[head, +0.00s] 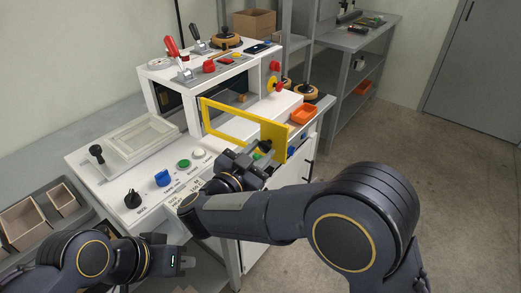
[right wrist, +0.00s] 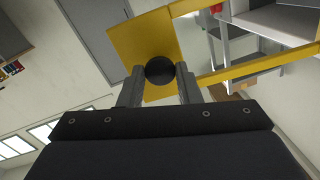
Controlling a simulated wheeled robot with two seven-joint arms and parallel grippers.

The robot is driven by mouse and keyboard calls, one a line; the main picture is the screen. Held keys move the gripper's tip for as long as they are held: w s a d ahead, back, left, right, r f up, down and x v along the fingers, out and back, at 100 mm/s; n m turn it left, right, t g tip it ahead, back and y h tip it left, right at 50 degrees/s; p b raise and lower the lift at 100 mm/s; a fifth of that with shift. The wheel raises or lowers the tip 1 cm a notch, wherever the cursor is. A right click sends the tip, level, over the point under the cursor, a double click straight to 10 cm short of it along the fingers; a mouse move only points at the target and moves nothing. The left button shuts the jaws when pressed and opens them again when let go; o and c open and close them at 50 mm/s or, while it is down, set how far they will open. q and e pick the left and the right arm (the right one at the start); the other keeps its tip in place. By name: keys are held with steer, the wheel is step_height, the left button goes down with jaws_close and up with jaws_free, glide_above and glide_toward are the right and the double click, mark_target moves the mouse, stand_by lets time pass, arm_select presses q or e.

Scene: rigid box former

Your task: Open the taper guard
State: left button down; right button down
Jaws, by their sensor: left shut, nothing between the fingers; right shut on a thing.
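The taper guard (head: 279,138) is a yellow frame with a solid plate at its right end. It stands upright in front of the opening of the white machine (head: 150,82). A round black knob (right wrist: 159,70) sits on the plate in the right wrist view. My right gripper (head: 258,153) is shut on this knob, one finger on each side; the arm partly hides the grip in the head view. In the right wrist view the yellow plate (right wrist: 126,43) is behind the knob. My left gripper (head: 180,262) is shut and empty, low in front of the machine.
The front panel carries a black knob (head: 132,198), a blue knob (head: 162,178) and a green button (head: 183,163). Red levers and buttons stand on top of the machine. An orange tray (head: 304,116) lies behind the guard. Open floor (head: 400,140) is at the right.

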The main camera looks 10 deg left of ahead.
arm_select(q)
steer(key=shift+s+r, duration=0.1)
steer(key=shift+s, duration=0.05)
arm_select(e)
steer(key=shift+s+a, duration=0.1)
steer(key=shift+s, duration=0.05)
steer(key=c, duration=1)
jaws_free()
steer(key=shift+c, duration=0.2)
